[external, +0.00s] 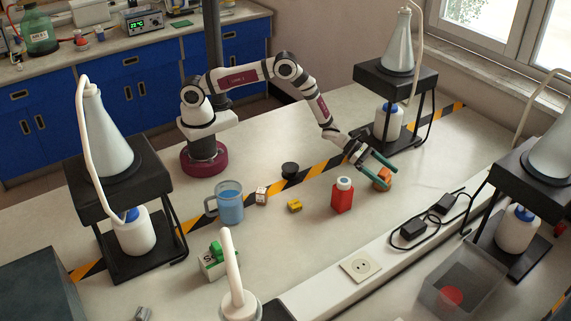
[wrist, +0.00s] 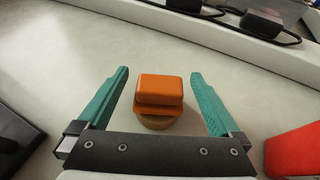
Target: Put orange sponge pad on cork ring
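An orange sponge pad (wrist: 160,88) sits between the fingers of my gripper (wrist: 159,73) in the wrist view. It has a blocky upper part and a wider orange ledge under it. A brown round piece, which looks like the cork ring (wrist: 157,123), shows beneath the orange, mostly covered. The pad appears to rest on it. My gripper is open, its teal fingers apart from the pad on both sides. In the external view, my gripper (external: 391,178) reaches down around the orange pad (external: 382,176), which is partly hidden by a finger.
A red bottle with a white cap (external: 342,195) stands close to the left. A yellow block (external: 295,206), a small die-like block (external: 261,196), a black knob (external: 290,170) and a blue mug (external: 229,204) lie further left. Black power adapters (external: 419,228) sit on the white ledge in front.

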